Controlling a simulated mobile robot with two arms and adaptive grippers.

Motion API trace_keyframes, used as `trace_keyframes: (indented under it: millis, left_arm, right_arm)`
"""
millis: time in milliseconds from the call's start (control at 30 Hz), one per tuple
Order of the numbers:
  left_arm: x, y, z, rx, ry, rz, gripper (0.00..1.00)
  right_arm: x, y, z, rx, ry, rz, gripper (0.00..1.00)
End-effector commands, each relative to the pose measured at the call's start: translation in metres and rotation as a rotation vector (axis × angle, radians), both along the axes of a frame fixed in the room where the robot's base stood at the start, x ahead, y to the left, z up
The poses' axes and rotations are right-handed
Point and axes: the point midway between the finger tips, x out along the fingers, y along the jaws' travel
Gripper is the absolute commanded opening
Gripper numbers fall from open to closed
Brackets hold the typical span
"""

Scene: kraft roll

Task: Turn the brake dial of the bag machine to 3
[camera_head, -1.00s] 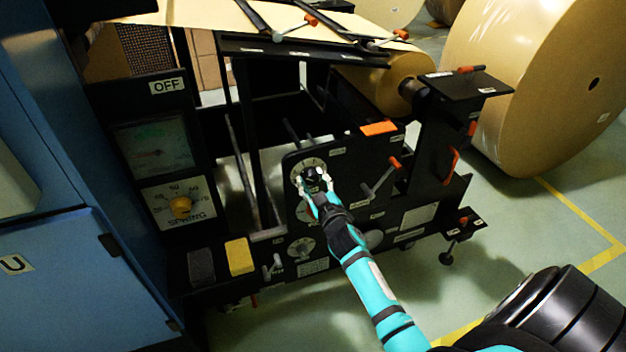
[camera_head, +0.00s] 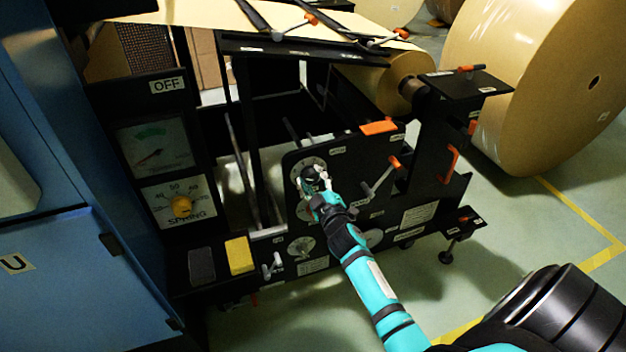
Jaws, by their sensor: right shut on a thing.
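The bag machine's black front panel (camera_head: 340,150) stands in the middle of the view. A round pale dial with a black knob (camera_head: 309,172) sits at its upper left. My right gripper (camera_head: 316,182) is shut on the black knob, and its fingers and wrist hide much of the dial, including part of the scale. I cannot read the number the knob points to. My left gripper is not in view.
A crank with an orange handle (camera_head: 381,177) is close to the right of my gripper. A gauge (camera_head: 155,149) and a SPRING dial (camera_head: 180,206) are on the left. A big kraft roll (camera_head: 540,90) stands at the right; green floor is open before it.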

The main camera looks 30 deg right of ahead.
Motion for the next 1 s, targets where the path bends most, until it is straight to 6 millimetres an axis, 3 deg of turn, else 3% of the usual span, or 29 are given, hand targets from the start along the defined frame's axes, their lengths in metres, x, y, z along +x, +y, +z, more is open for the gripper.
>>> trace_keyframes:
  millis: [33,67,200,567,667,1000]
  left_arm:
    - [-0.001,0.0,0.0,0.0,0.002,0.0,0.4]
    - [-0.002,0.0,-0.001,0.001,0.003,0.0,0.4]
    - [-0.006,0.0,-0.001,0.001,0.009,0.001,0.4]
    - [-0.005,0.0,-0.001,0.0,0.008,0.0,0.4]
    - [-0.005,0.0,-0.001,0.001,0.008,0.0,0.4]
    - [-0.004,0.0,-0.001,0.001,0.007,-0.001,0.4]
  right_arm:
    - [0.0,0.001,-0.002,0.002,0.003,0.001,0.07]
    - [0.0,0.001,-0.002,0.002,0.003,0.001,0.43]
    - [0.0,0.001,-0.001,0.001,0.002,0.001,0.61]
    - [-0.005,0.002,-0.001,0.001,0.0,0.001,0.63]
    - [-0.018,0.005,-0.001,0.001,0.002,0.001,0.63]
    - [-0.087,0.021,-0.002,0.003,0.004,0.0,0.63]
